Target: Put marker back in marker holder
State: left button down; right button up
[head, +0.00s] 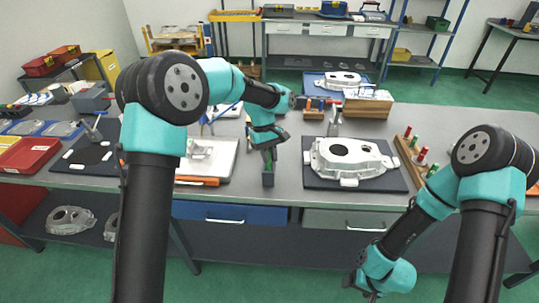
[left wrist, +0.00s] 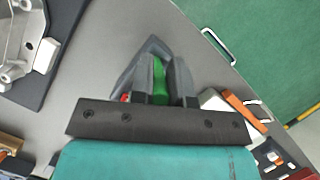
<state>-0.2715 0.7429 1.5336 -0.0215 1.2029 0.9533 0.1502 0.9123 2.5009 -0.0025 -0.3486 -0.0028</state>
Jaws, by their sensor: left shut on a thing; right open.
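The marker (head: 268,158) is green and stands roughly upright, held in my left gripper (head: 267,153). In the left wrist view the green marker (left wrist: 159,82) shows between the two fingers of the left gripper (left wrist: 160,78). My right gripper (head: 368,289) is open and empty, low in front of the bench.
A casting (head: 350,157) lies on a dark mat to the right of the holder. A wooden rack (head: 411,162) with red and green handled pieces stands further right. A light plate (head: 220,165) with an orange tool (head: 198,181) lies to the left.

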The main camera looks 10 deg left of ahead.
pick_arm(q)
jog(key=shift+f, duration=0.6)
jog(key=c, duration=1)
grip_release()
jog(key=v, duration=1.7)
jog(key=shift+r, duration=0.2)
